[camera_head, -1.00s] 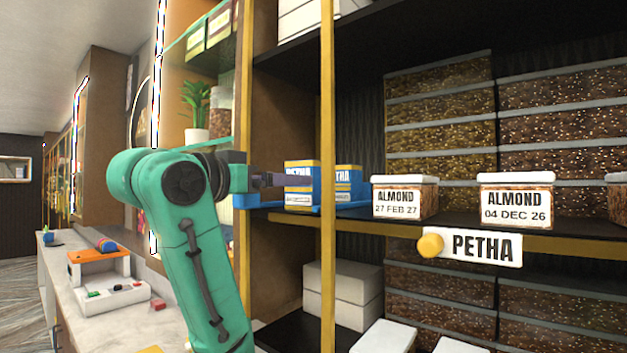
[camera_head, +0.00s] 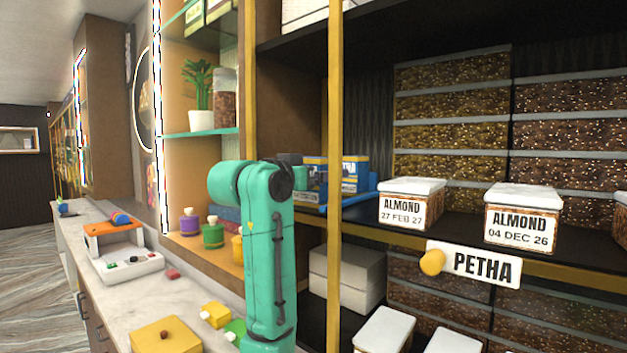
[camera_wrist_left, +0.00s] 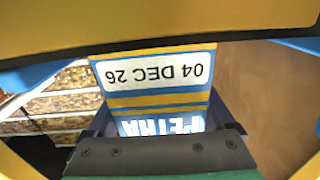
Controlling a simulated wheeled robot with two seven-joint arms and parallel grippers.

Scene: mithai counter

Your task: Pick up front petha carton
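Two blue, yellow and white petha cartons stand in a blue tray (camera_head: 372,184) on the shelf in the head view. The left carton (camera_head: 316,172) is partly hidden by my arm and the gold upright. The right carton (camera_head: 354,172) stands beside it. My left gripper (camera_head: 291,160) is at the left carton, mostly hidden behind my green arm. In the left wrist view, a petha carton (camera_wrist_left: 155,72) shows upside down with "04 DEC 26" on its label. The dark ends of my left gripper (camera_wrist_left: 165,130) lie at its sides; whether they touch it is unclear. My right gripper is not in view.
A gold upright (camera_head: 334,250) stands close to the cartons and my arm. Almond boxes (camera_head: 410,205) sit to the right on the same shelf, above a PETHA sign (camera_head: 483,265). A counter (camera_head: 125,300) with a toy-like scale lies at left.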

